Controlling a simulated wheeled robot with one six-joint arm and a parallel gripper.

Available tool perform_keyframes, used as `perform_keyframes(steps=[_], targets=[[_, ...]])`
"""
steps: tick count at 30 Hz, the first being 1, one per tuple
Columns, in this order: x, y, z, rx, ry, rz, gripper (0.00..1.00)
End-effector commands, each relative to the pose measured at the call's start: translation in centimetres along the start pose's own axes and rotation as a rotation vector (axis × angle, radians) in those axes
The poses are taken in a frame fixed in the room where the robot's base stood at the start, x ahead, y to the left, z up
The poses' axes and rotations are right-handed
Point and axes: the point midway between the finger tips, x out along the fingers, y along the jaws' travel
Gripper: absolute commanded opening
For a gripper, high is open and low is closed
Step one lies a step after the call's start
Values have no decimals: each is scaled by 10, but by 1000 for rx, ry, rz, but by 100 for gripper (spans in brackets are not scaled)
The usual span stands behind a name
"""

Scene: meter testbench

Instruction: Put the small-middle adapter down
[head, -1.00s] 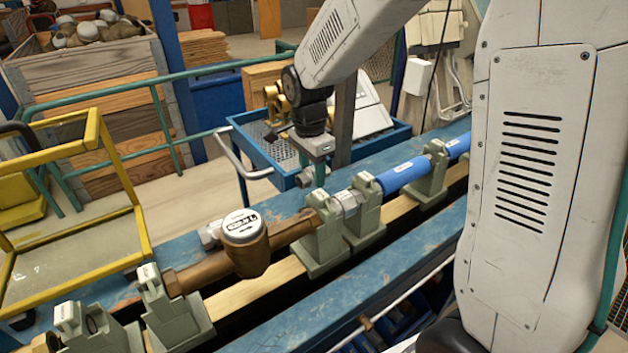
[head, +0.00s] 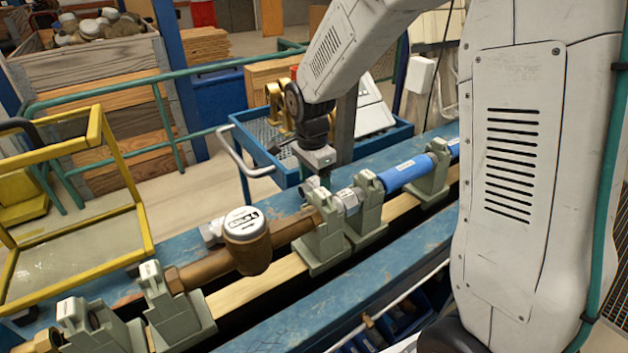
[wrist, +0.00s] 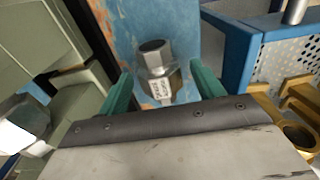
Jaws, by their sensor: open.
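The small-middle adapter, a grey metal hex piece with a white label (wrist: 157,72), sits on the blue bench top (wrist: 183,25). In the head view it shows as a small grey piece (head: 311,184) beside the meter line. My gripper (wrist: 162,84) is open, with its green fingers on either side of the adapter and visible gaps between. In the head view my gripper (head: 320,174) is low over the bench, and its fingers are partly hidden.
A brown meter (head: 247,240) with a white cap sits in the line, held by grey-green clamps (head: 323,240). Another metal fitting (head: 348,201) and a blue pipe (head: 405,174) follow. A blue cart (head: 240,121) with brass parts (head: 274,100) stands behind the bench.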

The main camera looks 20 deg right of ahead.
Motion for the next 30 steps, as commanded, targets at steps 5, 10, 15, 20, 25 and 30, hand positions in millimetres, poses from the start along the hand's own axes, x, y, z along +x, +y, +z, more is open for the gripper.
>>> perform_keyframes(steps=[5,10,15,20,25,30], targets=[[-21,-1,0,0,1,-5,67],[-58,-1,0,0,1,-6,67],[-92,-1,0,1,0,-5,67],[-114,0,0,1,0,-3,67],[-122,0,0,0,0,-1,67],[-130,13,0,-54,-1,-8,67]])
